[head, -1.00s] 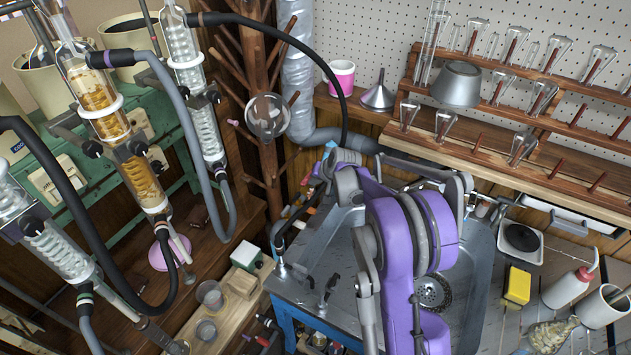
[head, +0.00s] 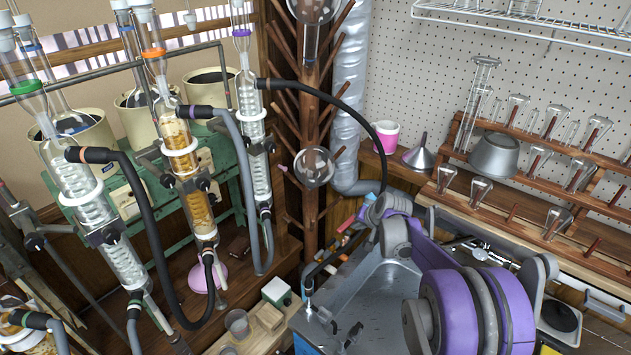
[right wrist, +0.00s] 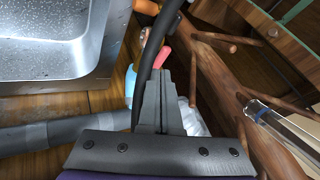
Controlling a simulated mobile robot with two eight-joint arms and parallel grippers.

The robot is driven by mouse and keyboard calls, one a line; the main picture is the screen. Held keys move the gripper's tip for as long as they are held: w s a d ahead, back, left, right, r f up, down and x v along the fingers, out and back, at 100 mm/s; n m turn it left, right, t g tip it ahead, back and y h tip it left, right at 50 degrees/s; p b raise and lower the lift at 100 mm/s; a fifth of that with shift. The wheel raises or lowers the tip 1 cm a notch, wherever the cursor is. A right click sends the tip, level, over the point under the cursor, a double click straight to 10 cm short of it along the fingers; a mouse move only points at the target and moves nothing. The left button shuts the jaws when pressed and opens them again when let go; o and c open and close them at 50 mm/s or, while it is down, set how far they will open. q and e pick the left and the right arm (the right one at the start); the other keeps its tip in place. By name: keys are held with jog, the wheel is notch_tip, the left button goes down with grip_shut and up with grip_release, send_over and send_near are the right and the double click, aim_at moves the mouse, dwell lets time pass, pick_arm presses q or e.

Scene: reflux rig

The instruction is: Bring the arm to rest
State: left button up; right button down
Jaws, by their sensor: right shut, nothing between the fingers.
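My right arm, purple and grey, reaches over the sink (head: 365,300) in the head view. Its gripper is largely hidden behind the wrist there. In the right wrist view my right gripper (right wrist: 165,76) is shut and empty, its fingers pressed together. Beyond and beside the fingertips are a black hose (right wrist: 150,60), a red item (right wrist: 161,57) and a light blue item (right wrist: 130,84). I cannot tell whether the fingers touch any of these. My left gripper is in neither view.
A wooden peg stand (head: 308,120) and a silver duct (head: 348,110) rise behind the wrist. Glass condensers (head: 185,150) with looping hoses stand at the left. A funnel (head: 420,155), a pink cup (head: 386,137) and a glassware rack (head: 530,180) are at the right.

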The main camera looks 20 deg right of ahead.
jog(key=s+a+r+n+g, duration=0.1)
jog(key=s+a+r+n, duration=0.15)
jog(key=s+a, duration=0.55)
jog(key=s+a+r+n, duration=0.2)
jog(key=s+a+r, duration=0.1)
jog(key=s+a, duration=0.45)
jog(key=s+a+f+n, duration=0.2)
jog(key=s, duration=0.6)
jog(key=s+a+f+n+g, duration=0.1)
jog(key=s+a+f+n, duration=0.1)
jog(key=s, duration=0.7)
jog(key=shift+a, duration=0.85)
jog(key=shift+r, duration=0.1)
